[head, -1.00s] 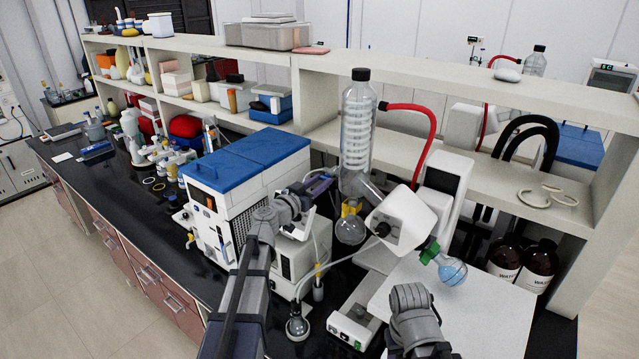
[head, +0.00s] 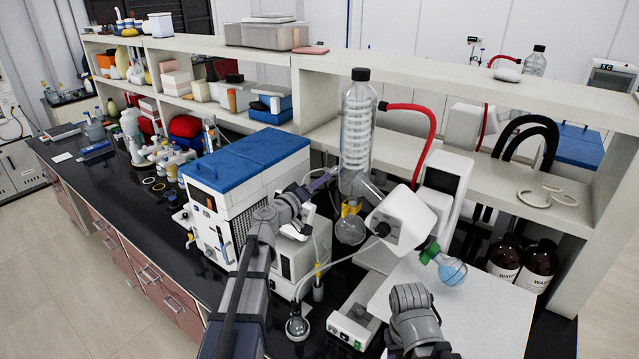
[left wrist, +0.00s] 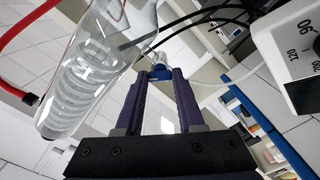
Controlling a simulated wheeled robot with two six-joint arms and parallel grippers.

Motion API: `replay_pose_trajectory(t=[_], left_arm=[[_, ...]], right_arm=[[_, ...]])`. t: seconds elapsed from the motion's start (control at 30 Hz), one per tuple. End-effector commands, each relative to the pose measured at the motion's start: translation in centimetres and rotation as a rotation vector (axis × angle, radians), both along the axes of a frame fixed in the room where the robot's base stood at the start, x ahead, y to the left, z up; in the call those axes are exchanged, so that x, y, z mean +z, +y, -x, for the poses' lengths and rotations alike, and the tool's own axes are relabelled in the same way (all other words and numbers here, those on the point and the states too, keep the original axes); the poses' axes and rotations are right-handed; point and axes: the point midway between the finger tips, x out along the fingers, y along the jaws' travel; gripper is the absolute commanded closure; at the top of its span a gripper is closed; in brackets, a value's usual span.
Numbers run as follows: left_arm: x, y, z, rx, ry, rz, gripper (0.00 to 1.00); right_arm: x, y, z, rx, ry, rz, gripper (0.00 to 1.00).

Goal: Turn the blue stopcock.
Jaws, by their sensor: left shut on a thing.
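The blue stopcock (left wrist: 160,73) shows in the left wrist view as a small blue piece between my left fingertips. It sits near the glass condenser with its coiled tube (left wrist: 88,75). In the head view the stopcock is too small and covered to make out. My left gripper (left wrist: 160,76) has purple fingers and is shut on the stopcock. In the head view the left gripper (head: 325,178) reaches the lower left side of the rotary evaporator's glass condenser (head: 358,130). My right gripper is not in view; only a grey part of that arm shows at bottom centre.
A white cooling unit with a blue top (head: 250,160) stands left of my left arm. Brown bottles (head: 537,264) stand at the right under the shelf.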

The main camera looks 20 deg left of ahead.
Motion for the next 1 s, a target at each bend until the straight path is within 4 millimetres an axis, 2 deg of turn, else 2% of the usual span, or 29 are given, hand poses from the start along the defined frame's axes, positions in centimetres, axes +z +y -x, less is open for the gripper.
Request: replay_pose_trajectory(t=[0.5, 1.0], left_arm=[[0.0, 0.05, 0.01, 0.002, 0.157, 0.432, 1.0], [-0.01, 0.06, 0.01, 0.002, 0.237, 0.652, 1.0]], right_arm=[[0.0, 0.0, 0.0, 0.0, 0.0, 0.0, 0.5], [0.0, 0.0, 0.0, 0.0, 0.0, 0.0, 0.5]])
